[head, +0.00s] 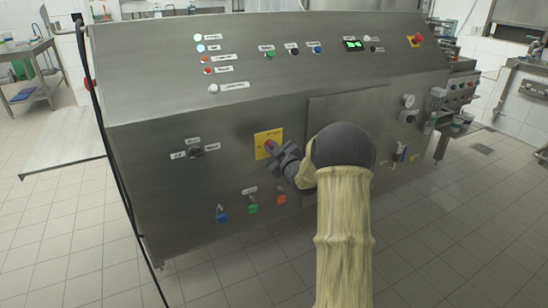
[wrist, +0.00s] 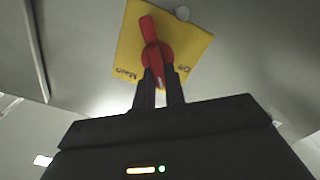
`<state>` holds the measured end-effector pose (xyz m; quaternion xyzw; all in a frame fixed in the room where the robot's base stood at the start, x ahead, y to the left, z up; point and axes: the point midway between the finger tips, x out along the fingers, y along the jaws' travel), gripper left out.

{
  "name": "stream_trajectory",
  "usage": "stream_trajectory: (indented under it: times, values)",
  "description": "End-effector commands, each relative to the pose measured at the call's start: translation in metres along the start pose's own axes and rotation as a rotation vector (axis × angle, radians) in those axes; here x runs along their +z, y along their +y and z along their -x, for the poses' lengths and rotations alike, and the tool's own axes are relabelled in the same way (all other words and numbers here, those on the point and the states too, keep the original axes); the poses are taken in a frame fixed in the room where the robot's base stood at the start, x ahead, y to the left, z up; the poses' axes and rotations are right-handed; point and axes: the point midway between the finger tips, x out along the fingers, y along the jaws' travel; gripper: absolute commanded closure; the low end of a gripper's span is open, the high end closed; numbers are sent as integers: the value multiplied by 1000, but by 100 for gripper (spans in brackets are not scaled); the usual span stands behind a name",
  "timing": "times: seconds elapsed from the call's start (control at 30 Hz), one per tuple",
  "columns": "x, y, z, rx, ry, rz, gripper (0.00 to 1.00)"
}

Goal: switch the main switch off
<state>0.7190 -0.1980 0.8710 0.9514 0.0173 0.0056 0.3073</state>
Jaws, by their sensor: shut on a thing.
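The main switch is a red rotary handle (wrist: 149,32) on a yellow square plate (wrist: 190,42) on the machine's front panel. The plate carries the words "Main" and "Off" in the wrist view. In the head view the yellow plate (head: 263,139) shows left of my arm, with the red handle partly behind my gripper. My gripper (wrist: 158,78) is shut on the lower end of the red handle; it also shows in the head view (head: 274,153). The handle stands nearly upright in the wrist view, its top tilted slightly left.
A black selector knob (head: 195,152) sits left of the plate. Blue (head: 222,216), green (head: 253,208) and orange (head: 281,198) parts sit below it. A red emergency button (head: 418,37) is at the top right. A black cable (head: 100,120) hangs along the machine's left edge. The floor in front is clear.

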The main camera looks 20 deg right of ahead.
Motion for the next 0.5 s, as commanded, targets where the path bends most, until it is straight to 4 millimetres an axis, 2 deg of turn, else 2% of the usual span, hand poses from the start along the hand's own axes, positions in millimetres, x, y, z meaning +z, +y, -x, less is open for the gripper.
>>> stream_trajectory:
  times: [0.5]
  values:
    - [2, -8, -2, 8, 9, 496, 100]
